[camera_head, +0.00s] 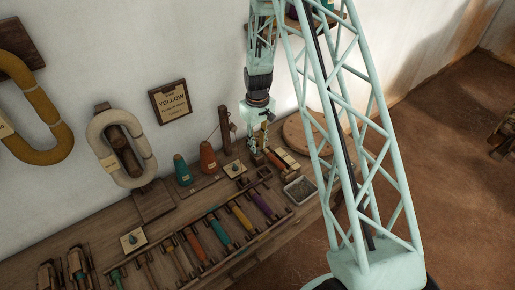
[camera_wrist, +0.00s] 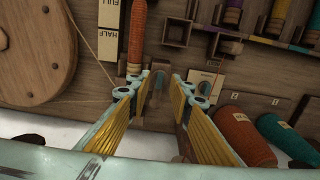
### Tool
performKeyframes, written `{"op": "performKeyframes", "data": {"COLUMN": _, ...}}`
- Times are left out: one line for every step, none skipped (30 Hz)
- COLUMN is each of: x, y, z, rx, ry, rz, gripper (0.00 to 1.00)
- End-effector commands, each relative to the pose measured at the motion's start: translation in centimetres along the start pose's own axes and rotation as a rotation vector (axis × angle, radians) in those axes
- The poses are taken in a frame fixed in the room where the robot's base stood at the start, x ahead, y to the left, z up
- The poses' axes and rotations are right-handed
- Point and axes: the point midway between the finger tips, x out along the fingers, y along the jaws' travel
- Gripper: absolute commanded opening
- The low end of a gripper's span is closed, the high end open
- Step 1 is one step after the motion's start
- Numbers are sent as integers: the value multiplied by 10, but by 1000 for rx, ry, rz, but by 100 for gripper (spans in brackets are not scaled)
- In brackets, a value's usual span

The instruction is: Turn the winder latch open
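My gripper (camera_wrist: 168,84) is open in the wrist view, its two yellow-padded fingers apart with nothing gripped. A small upright wooden piece with a rounded grey part (camera_wrist: 157,84) shows between and just beyond the fingertips; I cannot tell for sure whether it is the winder latch or how it is turned. In the head view my gripper (camera_head: 256,146) is low over the bench beside the wheel (camera_head: 303,132).
A FULL/HALF gauge card (camera_wrist: 108,30) is beside the bobbin. In the head view a rack of coloured bobbins (camera_head: 220,232) and a small tray (camera_head: 300,189) fill the bench front.

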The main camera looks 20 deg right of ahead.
Motion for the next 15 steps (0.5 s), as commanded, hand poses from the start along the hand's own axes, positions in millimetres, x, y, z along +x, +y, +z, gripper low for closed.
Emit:
{"op": "performKeyframes", "data": {"x": -7, "y": 0, "z": -1, "rx": 0, "ry": 2, "rz": 1, "gripper": 20}}
{"op": "performKeyframes", "data": {"x": -10, "y": 0, "z": -1, "rx": 0, "ry": 1, "rz": 1, "gripper": 20}}
{"op": "performKeyframes", "data": {"x": -14, "y": 0, "z": -1, "rx": 0, "ry": 1, "rz": 1, "gripper": 20}}
{"op": "performKeyframes", "data": {"x": -18, "y": 0, "z": -1, "rx": 0, "ry": 2, "rz": 1, "gripper": 20}}
{"op": "performKeyframes", "data": {"x": -21, "y": 0, "z": -1, "rx": 0, "ry": 2, "rz": 1, "gripper": 20}}
{"op": "performKeyframes", "data": {"x": -26, "y": 0, "z": -1, "rx": 0, "ry": 2, "rz": 1, "gripper": 20}}
{"op": "performKeyframes", "data": {"x": -30, "y": 0, "z": 0, "rx": 0, "ry": 1, "rz": 1, "gripper": 20}}
{"op": "performKeyframes", "data": {"x": -33, "y": 0, "z": 0, "rx": 0, "ry": 1, "rz": 0, "gripper": 20}}
{"op": "performKeyframes", "data": {"x": -37, "y": 0, "z": 0, "rx": 0, "ry": 1, "rz": 1, "gripper": 20}}
{"op": "performKeyframes", "data": {"x": -41, "y": 0, "z": 0, "rx": 0, "ry": 1, "rz": 1, "gripper": 20}}
{"op": "performKeyframes", "data": {"x": -44, "y": 0, "z": -1, "rx": 0, "ry": 2, "rz": 1, "gripper": 20}}
{"op": "performKeyframes", "data": {"x": -49, "y": 0, "z": -1, "rx": 0, "ry": 2, "rz": 1, "gripper": 20}}
{"op": "performKeyframes", "data": {"x": -53, "y": 0, "z": 0, "rx": 0, "ry": 1, "rz": 1, "gripper": 20}}
{"op": "performKeyframes", "data": {"x": -56, "y": 0, "z": 0, "rx": 0, "ry": 1, "rz": 0, "gripper": 20}}
{"op": "performKeyframes", "data": {"x": -60, "y": 0, "z": 0, "rx": 0, "ry": 1, "rz": 0, "gripper": 20}}
